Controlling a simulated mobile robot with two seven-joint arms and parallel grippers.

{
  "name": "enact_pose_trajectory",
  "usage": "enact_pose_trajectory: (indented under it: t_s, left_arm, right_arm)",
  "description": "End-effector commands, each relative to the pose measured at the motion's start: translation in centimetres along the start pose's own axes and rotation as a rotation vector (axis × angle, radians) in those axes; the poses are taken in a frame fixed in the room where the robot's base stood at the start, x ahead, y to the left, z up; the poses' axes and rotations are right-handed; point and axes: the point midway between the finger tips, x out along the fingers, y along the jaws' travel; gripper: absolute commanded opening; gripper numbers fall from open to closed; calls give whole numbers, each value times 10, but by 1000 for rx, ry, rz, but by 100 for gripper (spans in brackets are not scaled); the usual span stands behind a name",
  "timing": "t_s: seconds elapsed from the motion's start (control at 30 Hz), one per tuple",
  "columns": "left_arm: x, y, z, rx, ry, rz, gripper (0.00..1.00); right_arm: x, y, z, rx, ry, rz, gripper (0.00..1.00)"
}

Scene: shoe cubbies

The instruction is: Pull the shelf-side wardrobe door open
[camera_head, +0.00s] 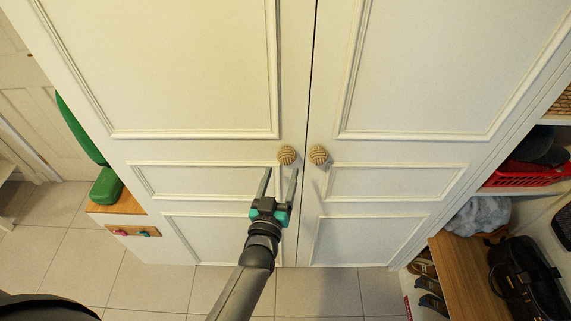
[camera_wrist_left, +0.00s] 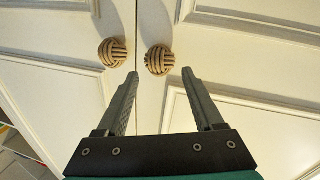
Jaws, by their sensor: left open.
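The white wardrobe's right door (camera_head: 400,150), on the side of the shelves, is shut against the left door (camera_head: 215,150) at a thin dark seam. Its round woven knob (camera_head: 318,155) is just right of the seam; the matching left knob (camera_head: 287,155) is just left. My left gripper (camera_head: 280,171) is open and empty in front of the doors, below the knobs in the head view. In the left wrist view, the right door's knob (camera_wrist_left: 159,60) appears beyond and between the open fingertips (camera_wrist_left: 160,75). The left knob (camera_wrist_left: 112,51) lies outside the left finger. My right gripper is not in view.
Shelves with a red basket (camera_head: 525,174) and a wooden bench (camera_head: 455,270) with a black bag (camera_head: 528,280) stand right of the wardrobe. A low wooden-topped unit with a green item (camera_head: 105,187) stands at left. Tiled floor (camera_head: 160,285) is clear in front.

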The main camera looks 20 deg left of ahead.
Motion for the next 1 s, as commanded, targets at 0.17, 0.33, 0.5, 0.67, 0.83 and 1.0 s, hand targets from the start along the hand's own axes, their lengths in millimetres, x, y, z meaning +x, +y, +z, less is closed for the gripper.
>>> enact_pose_trajectory:
  t_s: [0.17,0.33,0.5,0.67,0.83,1.0]
  left_arm:
    - [34,-1,2,-2,3,0,69]
    - [50,0,2,-1,1,0,69]
    - [56,0,1,-1,-1,0,69]
    - [56,0,0,-1,-1,0,69]
    - [56,0,0,-1,-1,0,59]
    - [56,0,0,-1,-1,0,40]
  right_arm:
    - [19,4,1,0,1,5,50]
    - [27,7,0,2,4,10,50]
    - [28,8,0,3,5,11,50]
    - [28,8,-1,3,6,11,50]
    - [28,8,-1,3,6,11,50]
    - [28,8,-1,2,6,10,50]
